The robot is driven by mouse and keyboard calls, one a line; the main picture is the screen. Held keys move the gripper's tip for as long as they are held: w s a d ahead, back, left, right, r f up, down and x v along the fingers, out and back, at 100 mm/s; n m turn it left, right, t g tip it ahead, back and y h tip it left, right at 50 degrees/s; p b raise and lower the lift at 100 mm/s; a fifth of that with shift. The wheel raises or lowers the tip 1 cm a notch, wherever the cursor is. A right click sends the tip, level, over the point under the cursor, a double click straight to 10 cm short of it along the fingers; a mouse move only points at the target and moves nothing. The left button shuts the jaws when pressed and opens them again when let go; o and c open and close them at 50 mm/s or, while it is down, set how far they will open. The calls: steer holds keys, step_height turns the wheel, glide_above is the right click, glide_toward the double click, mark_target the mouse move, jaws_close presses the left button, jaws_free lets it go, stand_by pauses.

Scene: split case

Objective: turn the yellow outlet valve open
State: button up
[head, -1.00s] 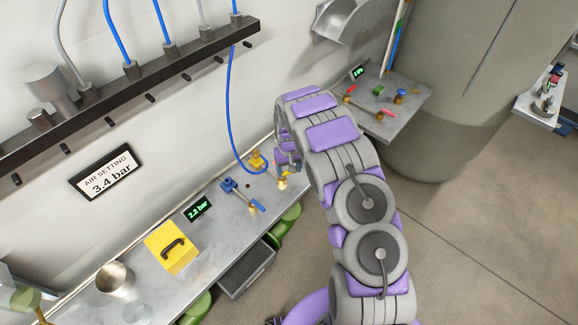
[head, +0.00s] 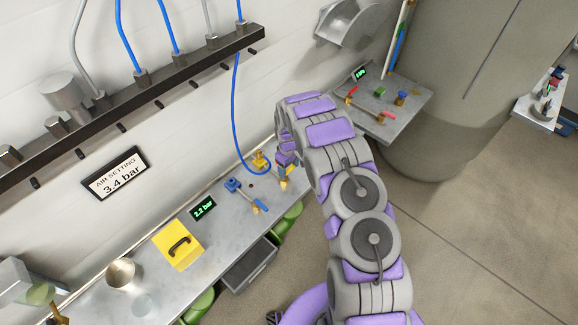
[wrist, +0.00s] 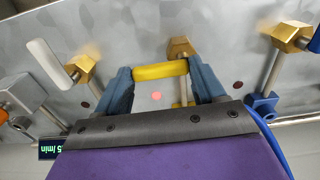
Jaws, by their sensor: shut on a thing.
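The yellow outlet valve's handle (wrist: 160,71) is a short yellow bar in the wrist view. It spans the gap between the two blue-grey fingers of my gripper (wrist: 162,82), which is shut on it. Brass valve hardware (wrist: 180,47) shows just behind the handle, with a thin metal pipe running down from it. In the head view my gripper (head: 287,165) is low at the bench's right end, and my arm and gripper hide the handle there.
A white-handled valve (wrist: 50,62) is left of my gripper in the wrist view, and a blue-handled valve (wrist: 315,40) is right. In the head view, a bench display (head: 203,209) reads 2.2 bar and a wall sign (head: 117,174) reads 3.4 bar. A blue hose (head: 237,115) hangs close by.

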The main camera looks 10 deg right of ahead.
mark_target(289, 169)
steer(key=shift+w+r, duration=0.1)
steer(key=o, duration=1)
steer(key=shift+o, duration=0.2)
step_height(289, 169, up, 17)
steer(key=shift+p, duration=0.3)
steer(key=shift+r, duration=0.1)
